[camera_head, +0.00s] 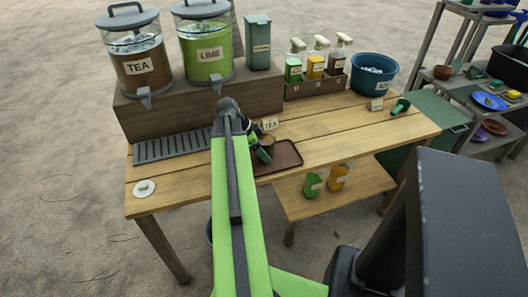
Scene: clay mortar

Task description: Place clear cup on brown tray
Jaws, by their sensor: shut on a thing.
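The brown tray (288,155) lies flat on the wooden table, right of my arm. My gripper (264,147) is over the tray's left part, partly hidden by my own arm. It is shut on a small round, brownish see-through shape (268,140) that looks like the clear cup. The cup is small and mostly covered by the gripper. I cannot tell whether its base touches the tray.
Tea (140,70) and lime (206,52) dispensers stand on a wooden riser behind a grey drip grate (172,145). A small TEA sign (270,123) stands just behind the tray. Bottles in a crate (315,86) and a blue ice bucket (373,75) are farther right. The table's right part is mostly clear.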

